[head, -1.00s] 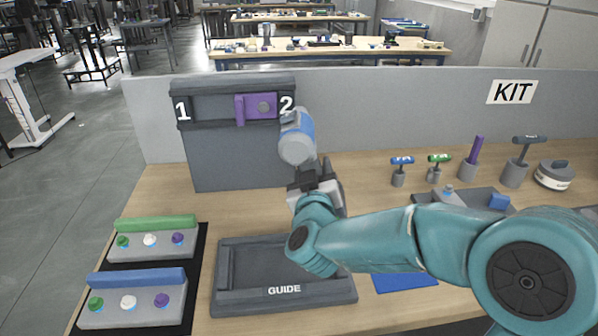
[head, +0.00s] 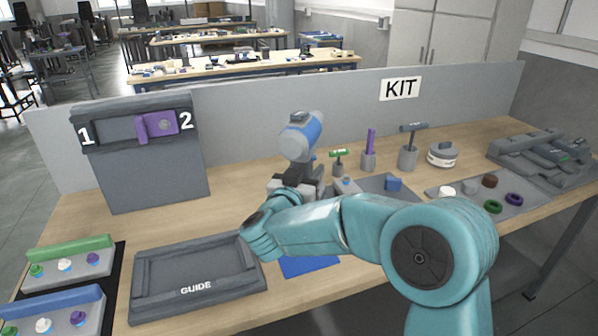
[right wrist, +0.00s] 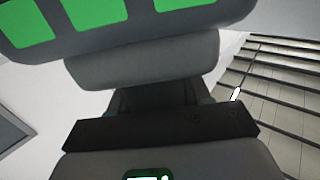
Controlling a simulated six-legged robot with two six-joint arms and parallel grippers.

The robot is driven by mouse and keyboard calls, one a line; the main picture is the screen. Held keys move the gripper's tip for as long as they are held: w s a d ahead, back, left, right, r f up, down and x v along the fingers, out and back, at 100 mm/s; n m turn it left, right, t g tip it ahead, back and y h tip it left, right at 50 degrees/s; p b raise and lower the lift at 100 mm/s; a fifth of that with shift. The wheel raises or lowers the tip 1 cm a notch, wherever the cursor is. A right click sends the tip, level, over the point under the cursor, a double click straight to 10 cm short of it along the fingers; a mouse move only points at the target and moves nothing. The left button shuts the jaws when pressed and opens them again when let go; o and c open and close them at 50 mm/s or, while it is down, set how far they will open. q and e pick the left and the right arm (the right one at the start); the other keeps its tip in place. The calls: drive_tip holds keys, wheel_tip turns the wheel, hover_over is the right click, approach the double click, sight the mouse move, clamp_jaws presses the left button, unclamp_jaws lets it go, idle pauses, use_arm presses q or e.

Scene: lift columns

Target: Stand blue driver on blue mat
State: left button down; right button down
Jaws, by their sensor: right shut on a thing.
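The blue driver (head: 302,138), grey with a blue band, is held up in my right gripper (head: 297,183), its thick body above the fingers. The gripper is shut around its lower part, which is mostly hidden. The driver is in the air above the bench. The blue mat (head: 310,266) lies flat on the bench below and nearer, partly covered by my right arm. In the right wrist view, a grey body with bright green patches (right wrist: 95,12) fills the top; I cannot tell which part it is. My left gripper is not in view.
The guide tray (head: 250,284) lies left of the mat. A panel with a purple slider (head: 158,125) stands behind it. Button boxes (head: 70,262) are at the left. Tools in holders, including a purple one (head: 369,150), and a round grey pot (head: 442,154) stand at the back right.

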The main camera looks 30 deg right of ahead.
drive_tip(key=shift+w+r, duration=0.1)
drive_tip(key=shift+w+a+f+b, duration=0.3)
drive_tip(key=shift+w+f+b, duration=0.1)
drive_tip(key=shift+f, duration=0.1)
drive_tip(key=shift+s+d+f+b, duration=0.15)
drive_tip(key=shift+f+b, duration=0.5)
wheel_tip(320, 180, down, 6)
drive_tip(key=b, duration=0.5)
drive_tip(key=shift+r, duration=0.2)
drive_tip(key=shift+f+b, duration=0.4)
drive_tip(key=shift+f, duration=0.4)
drive_tip(key=shift+f+b, duration=0.3)
drive_tip(key=shift+f, duration=0.05)
